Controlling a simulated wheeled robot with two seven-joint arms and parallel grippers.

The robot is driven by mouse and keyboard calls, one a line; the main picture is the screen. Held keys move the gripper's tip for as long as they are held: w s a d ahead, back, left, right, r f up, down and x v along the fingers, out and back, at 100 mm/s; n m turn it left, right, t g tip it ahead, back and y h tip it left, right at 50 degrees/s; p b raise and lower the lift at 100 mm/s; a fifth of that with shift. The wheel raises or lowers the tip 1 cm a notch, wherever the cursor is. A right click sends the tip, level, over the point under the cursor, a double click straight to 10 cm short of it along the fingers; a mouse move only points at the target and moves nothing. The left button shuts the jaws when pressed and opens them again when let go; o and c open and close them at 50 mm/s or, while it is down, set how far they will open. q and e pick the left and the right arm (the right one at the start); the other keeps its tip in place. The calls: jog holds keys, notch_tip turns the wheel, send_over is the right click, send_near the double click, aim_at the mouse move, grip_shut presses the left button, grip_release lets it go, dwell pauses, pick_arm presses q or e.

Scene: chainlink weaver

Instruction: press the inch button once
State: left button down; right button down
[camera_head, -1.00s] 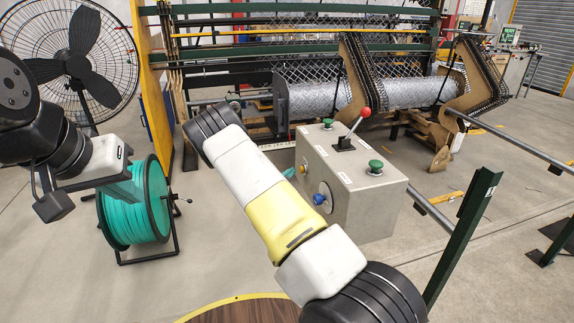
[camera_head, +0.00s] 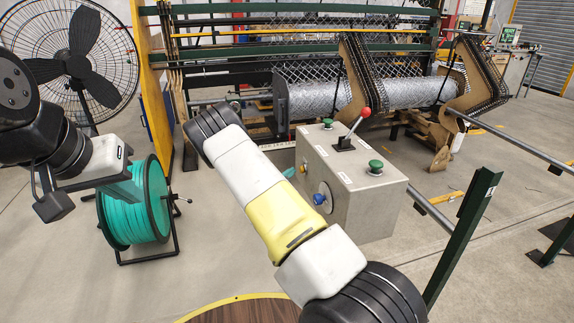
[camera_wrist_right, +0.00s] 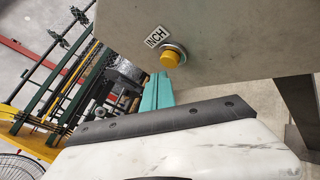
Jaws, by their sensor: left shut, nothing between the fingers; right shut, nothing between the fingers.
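The INCH button is a yellow cap in a metal ring on the side of the grey control box (camera_head: 365,215). In the right wrist view the yellow button (camera_wrist_right: 169,60) sits beside its INCH label (camera_wrist_right: 157,36). My right gripper (camera_wrist_right: 163,80) is shut and empty, its teal fingertips just below the button; I cannot tell whether they touch it. In the head view the yellow button (camera_head: 303,168) and the right fingertips (camera_head: 290,172) show beside my arm, which hides most of that gripper. My left gripper (camera_head: 130,188) is shut in front of the hose reel, its teal fingers hard to separate from the hose.
The box also bears a blue knob (camera_head: 319,199), green buttons (camera_head: 376,166) and a red-tipped lever (camera_head: 365,112). The chainlink machine (camera_head: 320,97) stands behind. A teal hose reel (camera_head: 147,215) and a fan (camera_head: 78,60) are on the left. A green post (camera_head: 460,240) stands at right.

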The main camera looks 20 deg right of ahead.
jog(key=shift+d, duration=0.4)
jog(key=shift+d, duration=0.55)
dwell(0.7)
jog(key=shift+a, duration=0.9)
jog(key=shift+a, duration=0.1)
jog(key=a, duration=0.5)
jog(key=shift+s, duration=0.15)
dwell(0.5)
